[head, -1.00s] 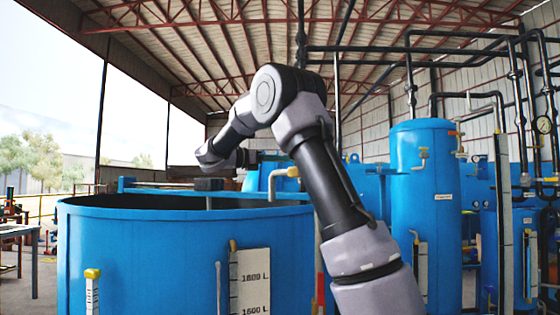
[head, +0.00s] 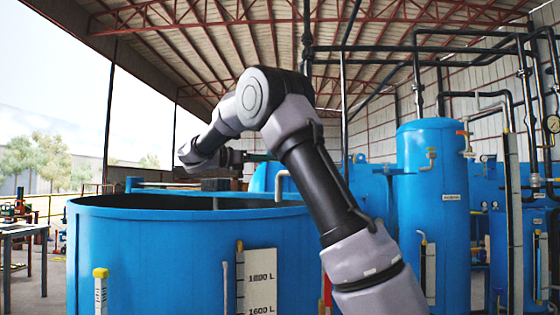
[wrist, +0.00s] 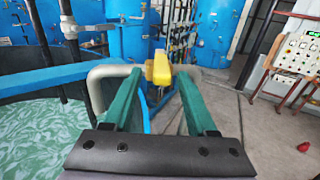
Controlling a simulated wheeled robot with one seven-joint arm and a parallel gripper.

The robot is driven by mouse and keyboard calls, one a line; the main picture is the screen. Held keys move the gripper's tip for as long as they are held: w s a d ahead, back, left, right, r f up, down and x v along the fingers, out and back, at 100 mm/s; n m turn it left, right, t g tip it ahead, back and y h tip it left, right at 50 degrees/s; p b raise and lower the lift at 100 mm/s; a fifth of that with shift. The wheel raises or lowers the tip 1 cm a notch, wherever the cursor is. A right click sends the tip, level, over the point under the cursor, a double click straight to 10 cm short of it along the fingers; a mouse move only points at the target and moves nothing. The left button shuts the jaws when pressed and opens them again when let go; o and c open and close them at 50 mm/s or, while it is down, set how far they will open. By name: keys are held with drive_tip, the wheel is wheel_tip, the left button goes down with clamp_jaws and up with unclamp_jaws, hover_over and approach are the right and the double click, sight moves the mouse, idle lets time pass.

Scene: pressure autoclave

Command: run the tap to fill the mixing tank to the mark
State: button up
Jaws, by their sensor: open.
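The blue mixing tank (head: 150,255) stands in front of me. Its scale board (head: 261,290) reads 1800 L and 1600 L. A sight tube (head: 239,285) is beside the board; its level is not readable. Pale green liquid (wrist: 45,135) shows inside the tank in the wrist view. The tap's bent pipe (wrist: 98,80) reaches over the rim; I see no clear stream. It also shows in the head view (head: 282,183). The yellow tap handle (wrist: 161,68) appears between the green fingers of my gripper (wrist: 159,76). My gripper is open; contact is not visible.
A tall blue vessel (head: 436,200) with pipes and gauges stands to the right. A workbench (head: 20,232) is at the far left.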

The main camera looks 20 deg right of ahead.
drive_tip(key=a, duration=0.3)
drive_tip(key=shift+s+a, duration=0.25)
drive_tip(key=shift+a, duration=0.15)
idle(0.7)
